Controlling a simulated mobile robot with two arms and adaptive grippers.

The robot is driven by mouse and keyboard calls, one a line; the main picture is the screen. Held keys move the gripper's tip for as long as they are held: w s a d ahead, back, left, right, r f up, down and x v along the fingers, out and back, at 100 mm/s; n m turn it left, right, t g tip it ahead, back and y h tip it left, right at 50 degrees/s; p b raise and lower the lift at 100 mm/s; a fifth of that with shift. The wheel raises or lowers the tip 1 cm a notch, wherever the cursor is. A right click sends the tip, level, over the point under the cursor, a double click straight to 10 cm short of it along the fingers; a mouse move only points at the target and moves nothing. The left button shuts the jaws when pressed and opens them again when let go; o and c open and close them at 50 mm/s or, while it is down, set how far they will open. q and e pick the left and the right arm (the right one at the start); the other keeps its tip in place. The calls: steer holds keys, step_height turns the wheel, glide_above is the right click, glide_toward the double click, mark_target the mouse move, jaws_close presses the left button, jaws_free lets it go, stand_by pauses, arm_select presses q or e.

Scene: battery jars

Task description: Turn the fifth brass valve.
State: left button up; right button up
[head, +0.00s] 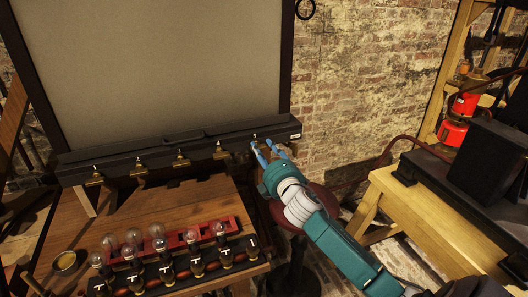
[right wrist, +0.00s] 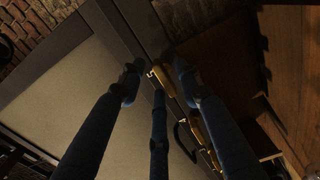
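A row of small brass valves runs along the dark ledge (head: 200,146) below the big grey panel; the leftmost valve (head: 95,179) and the fourth valve from the left (head: 220,152) show clearly. The fifth valve at the right end is mostly hidden by my right gripper (head: 264,152), whose blue fingers are spread at the ledge. In the right wrist view, a brass valve (right wrist: 164,82) lies between the parted fingertips of my right gripper (right wrist: 157,74). Whether any finger touches it I cannot tell. My left gripper is not in view.
A wooden bench (head: 180,204) below the ledge carries a red rack (head: 180,236) and several glass-topped jars. A dark red stool (head: 290,218) stands under my right arm. A wooden table (head: 440,220) with a black box (head: 487,160) is at the right.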

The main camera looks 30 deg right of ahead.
steer(key=v, duration=1.2)
steer(key=shift+f, duration=0.1)
step_height(320, 180, down, 23)
steer(key=s+d+m+g, duration=0.1)
steer(key=s+m+g, duration=0.1)
steer(key=m+g, duration=0.15)
steer(key=s+a+f+m+g+y+b, duration=0.1)
steer(key=s+a+f+m+g, duration=0.3)
steer(key=f, duration=0.7)
steer(key=s+f+n+g+y+b, duration=0.1)
steer(key=s+f, duration=0.5)
steer(key=f, duration=0.5)
steer(key=s+a+f+m+g+y, duration=0.15)
steer(key=s+a+f, duration=0.25)
steer(key=s+f, duration=0.5)
steer(key=s+a+f+m+g, duration=0.2)
steer(key=s+a+f+g, duration=0.1)
steer(key=s+f, duration=0.6)
steer(key=s+a+f+m+g, duration=0.1)
steer(key=s+a+f, duration=0.2)
steer(key=s, duration=0.6)
steer(key=s+a+f+m+g+b, duration=0.1)
steer(key=s+a+f+g, duration=0.1)
steer(key=s, duration=0.6)
steer(key=shift+s+a+f+m+y, duration=0.3)
steer(key=shift+s+a+f+y, duration=0.15)
steer(key=shift+a+f, duration=0.4)
steer(key=shift+a+r, duration=0.1)
steer(key=shift+r, duration=0.05)
